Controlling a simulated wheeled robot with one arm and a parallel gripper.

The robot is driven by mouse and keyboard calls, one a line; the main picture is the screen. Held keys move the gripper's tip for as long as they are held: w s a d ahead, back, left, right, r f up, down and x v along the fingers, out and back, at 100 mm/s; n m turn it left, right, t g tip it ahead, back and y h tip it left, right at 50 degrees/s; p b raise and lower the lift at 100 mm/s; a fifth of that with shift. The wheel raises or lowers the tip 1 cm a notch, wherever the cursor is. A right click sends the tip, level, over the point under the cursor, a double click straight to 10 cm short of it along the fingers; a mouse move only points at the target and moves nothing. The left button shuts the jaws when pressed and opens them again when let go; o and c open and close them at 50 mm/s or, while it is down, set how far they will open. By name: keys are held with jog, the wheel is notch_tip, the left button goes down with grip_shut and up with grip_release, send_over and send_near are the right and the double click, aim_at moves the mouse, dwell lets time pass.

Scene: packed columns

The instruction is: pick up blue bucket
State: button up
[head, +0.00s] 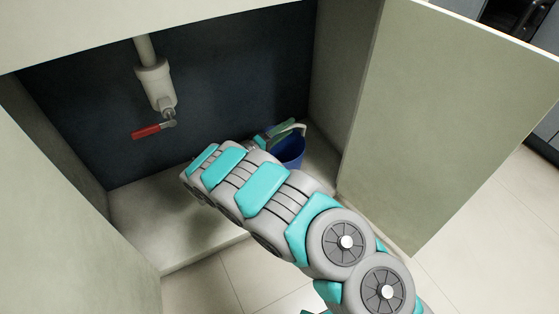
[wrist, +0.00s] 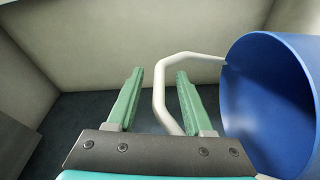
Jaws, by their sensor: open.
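The blue bucket (head: 291,152) stands in the right rear part of the open cabinet, partly hidden by my arm in the head view. In the wrist view the bucket (wrist: 268,100) fills the right side, and its white bent handle (wrist: 159,92) reaches left from the rim. My gripper (wrist: 160,73) is open, with one green finger on each side of the handle's outer bar in the picture. Both fingers appear apart from that bar. The exact depth of the handle between them is hard to tell. In the head view the fingers are small beside the bucket.
A pale pipe with a valve (head: 155,84) and a red lever (head: 146,132) hangs at the cabinet's back left. The open door (head: 450,125) stands to the right, close to my arm. The cabinet floor (head: 160,215) is bare on the left.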

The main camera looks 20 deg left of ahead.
grip_shut()
dwell(0.3)
dwell(1.1)
